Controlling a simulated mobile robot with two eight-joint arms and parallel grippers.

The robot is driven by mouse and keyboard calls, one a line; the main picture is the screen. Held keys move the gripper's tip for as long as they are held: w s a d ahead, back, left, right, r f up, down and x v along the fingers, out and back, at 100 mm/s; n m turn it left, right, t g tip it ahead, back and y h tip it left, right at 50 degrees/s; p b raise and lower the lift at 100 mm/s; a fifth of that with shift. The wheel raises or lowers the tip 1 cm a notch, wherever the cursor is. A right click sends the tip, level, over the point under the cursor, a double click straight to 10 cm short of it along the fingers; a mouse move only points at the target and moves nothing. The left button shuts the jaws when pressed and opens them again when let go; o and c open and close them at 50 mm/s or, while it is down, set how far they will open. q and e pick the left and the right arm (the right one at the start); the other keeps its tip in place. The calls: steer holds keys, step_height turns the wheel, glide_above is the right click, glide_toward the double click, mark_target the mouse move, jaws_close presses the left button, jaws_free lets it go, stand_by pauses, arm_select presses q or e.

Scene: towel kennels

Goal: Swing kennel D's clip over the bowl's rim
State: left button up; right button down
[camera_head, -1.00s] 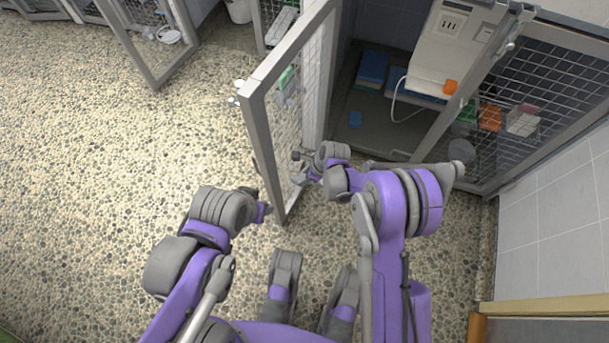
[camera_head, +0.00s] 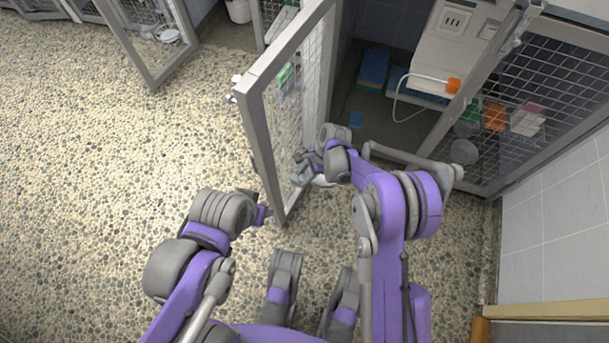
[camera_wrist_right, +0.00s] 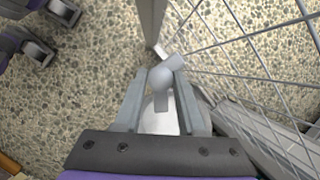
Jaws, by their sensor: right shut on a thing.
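My right gripper (camera_head: 303,168) is low on the inner side of the open mesh kennel door (camera_head: 258,125). In the right wrist view, my right gripper (camera_wrist_right: 158,92) is shut on a small light-grey piece with a rounded head, which looks like the clip (camera_wrist_right: 163,78). A white surface, probably the bowl (camera_wrist_right: 158,119), shows beyond it between the fingers. In the head view a bit of white, likely the bowl (camera_head: 323,181), shows under the wrist. Whether the clip touches the rim is hidden. My left gripper (camera_head: 262,207) is outside the door's lower corner; its fingers are unclear.
A mesh panel (camera_head: 540,95) stands at the right, by a tiled wall (camera_head: 550,220). Pebbled floor (camera_head: 110,190) at the left is clear. Another open door (camera_head: 150,50) stands farther back.

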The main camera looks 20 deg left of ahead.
steer(key=shift+n, duration=0.5)
steer(key=c, duration=0.5)
jaws_free()
steer(key=p+v, duration=0.2)
steer(key=v, duration=0.8)
steer(key=shift+w+r, duration=0.25)
steer(key=shift+r, duration=0.15)
